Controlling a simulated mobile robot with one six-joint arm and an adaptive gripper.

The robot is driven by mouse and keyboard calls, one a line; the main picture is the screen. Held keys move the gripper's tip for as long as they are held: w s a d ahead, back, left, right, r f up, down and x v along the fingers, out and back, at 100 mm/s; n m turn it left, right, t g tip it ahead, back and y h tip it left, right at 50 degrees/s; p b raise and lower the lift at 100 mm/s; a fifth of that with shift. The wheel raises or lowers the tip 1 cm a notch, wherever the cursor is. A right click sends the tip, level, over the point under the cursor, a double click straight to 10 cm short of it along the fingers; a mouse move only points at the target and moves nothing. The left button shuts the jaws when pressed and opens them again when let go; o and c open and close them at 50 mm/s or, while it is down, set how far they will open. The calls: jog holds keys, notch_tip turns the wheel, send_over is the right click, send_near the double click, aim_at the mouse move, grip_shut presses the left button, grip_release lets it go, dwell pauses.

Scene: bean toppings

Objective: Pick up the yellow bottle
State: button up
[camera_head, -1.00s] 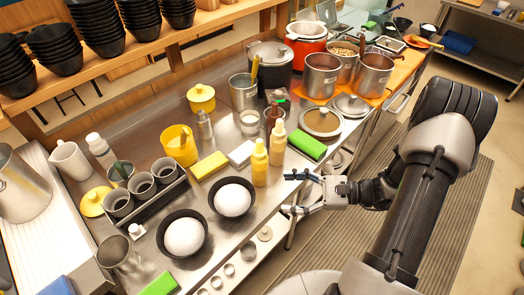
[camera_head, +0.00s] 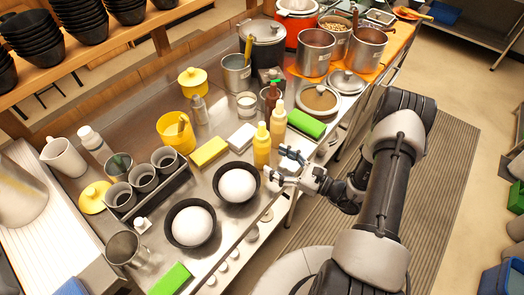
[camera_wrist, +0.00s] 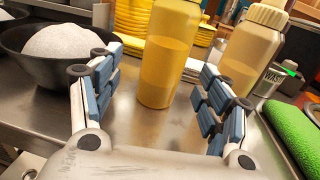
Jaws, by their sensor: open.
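The yellow bottle (camera_head: 261,147) stands upright near the counter's front edge. In the wrist view the yellow bottle (camera_wrist: 168,60) appears between my fingers, its top cut off by the frame. My gripper (camera_head: 277,162) is open and empty, at the bottle's right in the head view. It also shows in the wrist view (camera_wrist: 158,82), with one blue-padded finger on each side of the bottle. I see no finger touching it. A paler yellow bottle (camera_head: 278,124) stands just behind; the wrist view shows it (camera_wrist: 253,50) beyond the right finger.
A black bowl with white contents (camera_head: 237,186) is left of the bottle. A yellow sponge (camera_head: 209,151), a white block (camera_head: 242,136) and a green sponge (camera_head: 306,123) lie nearby. A brown-red bottle (camera_head: 271,98) stands behind. Floor lies beyond the counter's front edge.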

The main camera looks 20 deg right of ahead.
aim_at(261, 151)
jog(key=b+x, duration=0.1)
jog(key=x, duration=0.5)
jog(key=shift+w+r, duration=0.15)
jog(key=shift+w, duration=0.3)
jog(key=shift+c, duration=0.5)
jog(key=c, duration=0.8)
